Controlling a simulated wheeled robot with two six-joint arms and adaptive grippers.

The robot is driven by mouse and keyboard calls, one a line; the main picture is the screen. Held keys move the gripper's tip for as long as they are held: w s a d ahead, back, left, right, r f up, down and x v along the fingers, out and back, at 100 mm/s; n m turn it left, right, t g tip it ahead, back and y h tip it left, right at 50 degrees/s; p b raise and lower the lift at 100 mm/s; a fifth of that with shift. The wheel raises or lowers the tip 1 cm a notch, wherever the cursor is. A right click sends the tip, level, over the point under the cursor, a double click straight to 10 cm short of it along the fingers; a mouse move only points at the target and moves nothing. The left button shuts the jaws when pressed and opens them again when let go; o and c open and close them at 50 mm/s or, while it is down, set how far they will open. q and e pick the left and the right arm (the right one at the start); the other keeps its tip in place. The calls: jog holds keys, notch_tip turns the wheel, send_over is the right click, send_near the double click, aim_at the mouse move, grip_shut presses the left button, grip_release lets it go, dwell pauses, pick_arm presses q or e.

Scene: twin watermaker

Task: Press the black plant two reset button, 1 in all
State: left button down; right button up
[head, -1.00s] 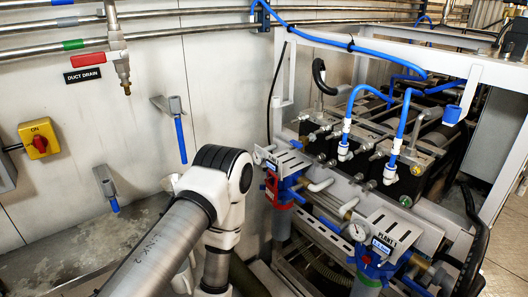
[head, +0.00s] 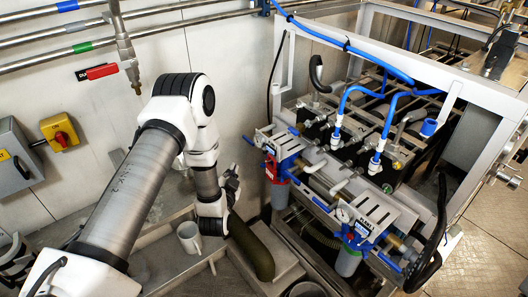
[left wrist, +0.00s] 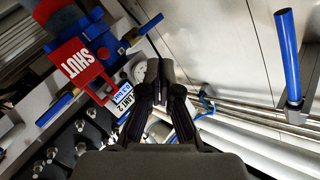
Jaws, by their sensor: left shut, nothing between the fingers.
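My left gripper (head: 232,178) is shut and empty, left of the plant two unit with its red tag and blue filter head (head: 275,165). In the left wrist view my closed fingers (left wrist: 160,72) point towards a round gauge (left wrist: 140,71) and partly cover it. The PLANT 2 label (left wrist: 124,98) is left of the fingers, and the red SHUT tag (left wrist: 76,62) is farther left on the blue fitting. I cannot make out the black reset button in either view. My right gripper does not show clearly.
The plant one unit (head: 368,218) stands to the right, inside a white frame (head: 420,75) with blue hoses. A yellow switch (head: 60,133) is on the wall.

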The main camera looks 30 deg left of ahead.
aim_at(265, 153)
pick_arm(q)
jog(key=w+d+b, duration=0.3)
jog(key=w, duration=0.5)
jog(key=shift+d, duration=0.2)
dwell(1.2)
jog(key=shift+w+d, duration=0.15)
jog(key=shift+w, duration=0.2)
jog(key=shift+w+d+b, duration=0.2)
jog(key=shift+w+b, duration=0.2)
jog(key=shift+w, duration=0.05)
dwell(0.6)
jog(key=shift+s+a, duration=0.1)
jog(key=shift+s, duration=0.05)
jog(key=shift+s+a, duration=0.25)
jog(key=shift+s, duration=0.45)
